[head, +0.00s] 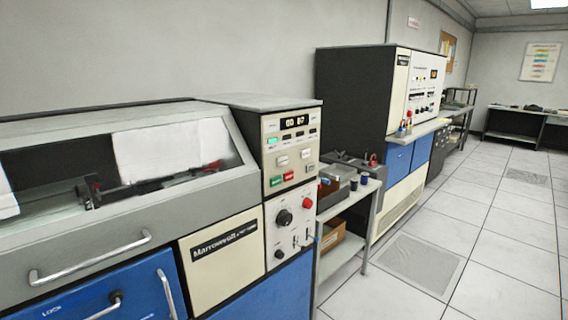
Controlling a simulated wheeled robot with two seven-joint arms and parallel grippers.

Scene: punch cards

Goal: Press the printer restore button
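The printer (225,256), a grey, cream and blue machine with a clear-windowed lid, fills the left and middle of the head view. Its upper control panel (292,136) faces right of centre. The panel has a lit display, a bright green lamp or key (271,141), pale keys (282,160), a green button (275,181) and a red button (289,176). The labels are too small to read, so I cannot tell which one is the restore button. Neither of my grippers is in view.
A lower panel (291,240) carries black knobs and a red button (307,203). A cart (345,221) with boxes and jars stands right of the printer. A tall dark cabinet (352,100) stands beyond. Tiled floor (500,232) is open on the right.

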